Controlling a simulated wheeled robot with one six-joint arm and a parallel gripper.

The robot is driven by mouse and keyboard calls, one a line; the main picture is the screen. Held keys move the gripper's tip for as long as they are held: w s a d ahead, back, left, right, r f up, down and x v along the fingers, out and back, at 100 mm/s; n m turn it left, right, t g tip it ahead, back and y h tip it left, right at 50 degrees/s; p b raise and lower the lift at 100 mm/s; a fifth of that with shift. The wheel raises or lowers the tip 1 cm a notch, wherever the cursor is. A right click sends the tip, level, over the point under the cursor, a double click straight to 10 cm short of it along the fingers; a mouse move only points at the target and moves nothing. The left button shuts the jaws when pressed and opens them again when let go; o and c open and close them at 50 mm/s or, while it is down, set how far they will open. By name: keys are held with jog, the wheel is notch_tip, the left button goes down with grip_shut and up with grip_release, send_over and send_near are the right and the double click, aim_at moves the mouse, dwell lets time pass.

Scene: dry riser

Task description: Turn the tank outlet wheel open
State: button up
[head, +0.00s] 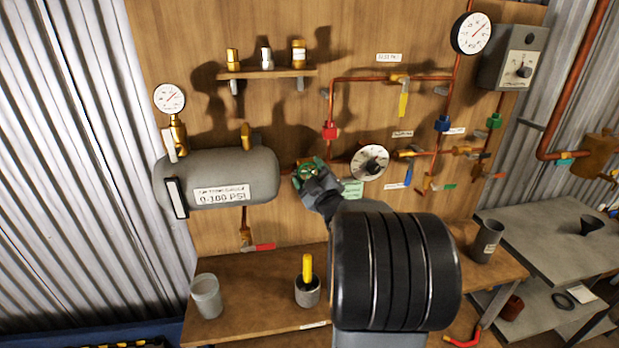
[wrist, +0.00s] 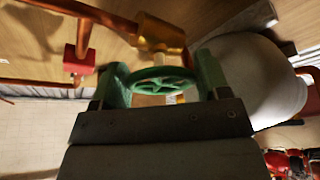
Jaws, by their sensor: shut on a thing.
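The tank outlet wheel (wrist: 160,80) is a green spoked handwheel on a brass valve body (wrist: 160,38). In the head view the wheel (head: 308,171) sits just right of the grey tank (head: 225,175), partly hidden by my gripper. My gripper (wrist: 158,88) has its two green fingers on either side of the wheel and is shut on it; in the head view my gripper (head: 312,178) reaches up to the wheel from the lower right. The tank also shows at the right of the wrist view (wrist: 250,75).
Copper pipes with a red fitting (head: 330,130) and a yellow lever (head: 403,104) run above. A grey cup (head: 206,296) and a pot with a yellow-handled tool (head: 307,290) stand on the bench below.

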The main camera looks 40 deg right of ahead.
jog(key=n+y+b, duration=0.1)
jog(key=n+b, duration=0.2)
jog(key=shift+f+n+g, duration=0.15)
jog(key=shift+n+g, duration=0.15)
jog(key=shift+g, duration=0.1)
jog(key=shift+r+n+g+y+b, duration=0.1)
jog(key=shift+n+g+y+b, duration=0.2)
jog(key=shift+n+b, duration=0.5)
jog(key=shift+r+n+g+y+b, duration=0.1)
jog(key=shift+n+g+y+b, duration=0.15)
jog(key=shift+n, duration=0.95)
jog(key=o, duration=0.9)
jog(key=s+b, duration=0.1)
jog(key=s, duration=1.2)
jog(key=shift+s+a+f+b, duration=0.35)
jog(key=shift+s+a+f, duration=0.05)
jog(key=shift+f, duration=0.05)
